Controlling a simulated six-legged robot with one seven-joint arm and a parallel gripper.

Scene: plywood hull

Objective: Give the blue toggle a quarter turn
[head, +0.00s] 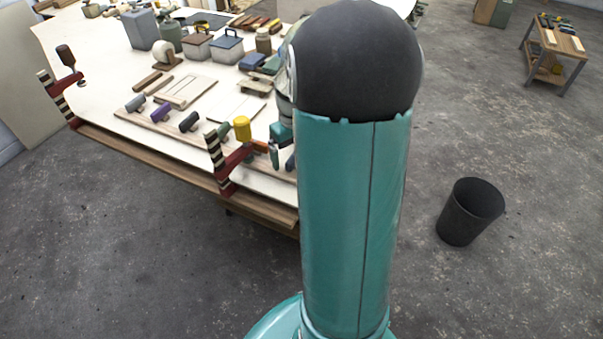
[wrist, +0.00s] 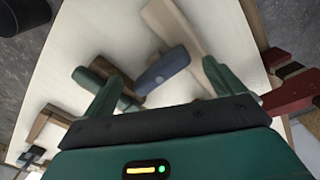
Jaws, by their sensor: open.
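The blue toggle (wrist: 165,70) is a blue-grey bar-shaped handle in the wrist view, slanting up to the right beside a pale wooden strip. My gripper (wrist: 160,90) is open, its two green fingers apart, one to each side of the toggle in the picture. I cannot tell how far the fingertips are above it, and no contact shows. A dark green toggle-like piece (wrist: 103,82) is close to the left finger. In the head view my arm hides most of the gripper area, and a small dark blue piece shows at its left edge.
A red clamp (head: 233,165) stands at the table's front edge, also at right in the wrist view (wrist: 290,92). A yellow-topped piece (head: 242,128) rises beside it. Grey, purple, navy (head: 188,122) and green handles line a board farther left. A black bin (head: 470,212) stands on the floor.

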